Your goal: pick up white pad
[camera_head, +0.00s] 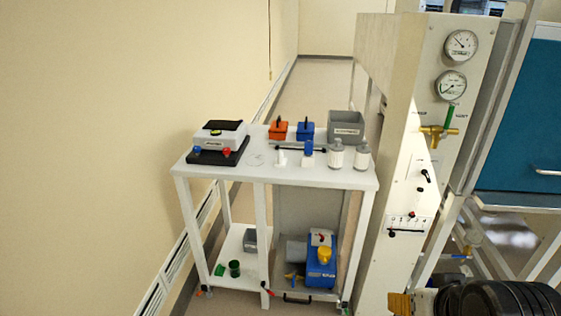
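Small white items stand on the white bench (217,171) against the left wall. A low white block (307,162) sits near the front edge, below a blue item. A small white upright piece (281,159) stands to its left. A faint pale, flat outline (256,159) lies further left, hard to make out against the white top. I cannot tell which of these is the white pad. No gripper fingers show in view.
A white device on a black base (212,156) is at the bench's left. Orange (278,130) and blue (305,131) boxes, a grey bin (346,125) and two bottles (336,155) share the top. A gauge panel (440,100) rises at right. A blue pump (321,266) is below.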

